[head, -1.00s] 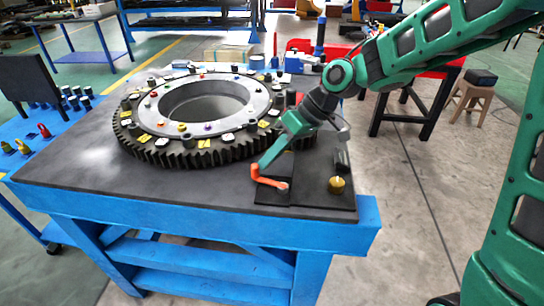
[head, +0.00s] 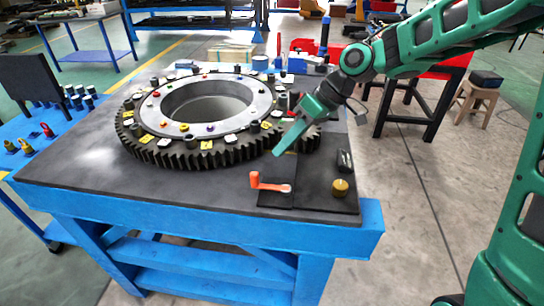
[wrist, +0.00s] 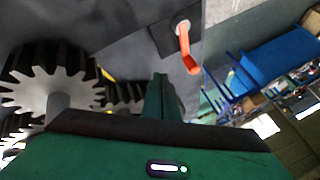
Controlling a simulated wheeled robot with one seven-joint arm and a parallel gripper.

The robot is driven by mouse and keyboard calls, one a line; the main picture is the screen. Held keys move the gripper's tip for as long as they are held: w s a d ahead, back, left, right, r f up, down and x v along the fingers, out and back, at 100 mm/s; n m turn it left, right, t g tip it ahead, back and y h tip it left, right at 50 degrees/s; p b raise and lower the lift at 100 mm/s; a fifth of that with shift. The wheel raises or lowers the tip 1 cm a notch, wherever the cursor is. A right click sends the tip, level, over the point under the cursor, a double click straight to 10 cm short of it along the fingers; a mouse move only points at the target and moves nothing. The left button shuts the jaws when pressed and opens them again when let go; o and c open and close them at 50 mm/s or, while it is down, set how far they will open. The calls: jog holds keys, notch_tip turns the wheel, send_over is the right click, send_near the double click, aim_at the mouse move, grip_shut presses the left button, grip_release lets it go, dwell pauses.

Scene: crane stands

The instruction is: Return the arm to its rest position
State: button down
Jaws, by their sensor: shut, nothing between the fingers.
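My gripper (head: 277,153) is shut and empty in the head view. It hangs in the air above the right front of the table, beside the large toothed ring (head: 180,158). An orange crank handle (head: 270,184) lies on a dark plate at the table's front right, below and apart from the fingers. In the wrist view the shut fingers (wrist: 161,78) point away from the green gripper body, and the orange handle (wrist: 186,52) shows beyond them to the right.
The blue table (head: 130,212) has a dark top. A red table (head: 440,100) and a wooden stool (head: 472,103) stand behind to the right. The floor between is clear.

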jog(key=w+v, duration=0.1)
jog(key=v, duration=0.6)
jog(key=s+d+m+h, duration=0.1)
jog(key=d, duration=0.3)
jog(key=s+d+f+m+t+h, duration=0.1)
jog(key=d+m, duration=0.1)
jog(key=d, duration=0.2)
jog(key=s+d+m+h, duration=0.1)
jog(key=d, duration=0.3)
jog(key=shift+d+f+m+t, duration=0.15)
jog(key=shift+f+m+t, duration=0.25)
jog(key=s+d+f+m+h, duration=0.2)
jog(key=s+d+m, duration=0.4)
jog(key=s+d, duration=0.5)
jog(key=s+d+f+m+g+h, duration=0.1)
jog(key=s+d+f+m+h, duration=0.1)
jog(key=s+d+m, duration=0.4)
jog(key=s+d, duration=0.4)
jog(key=s, duration=0.3)
jog(key=shift+d+f, duration=0.2)
jog(key=shift+d, duration=0.2)
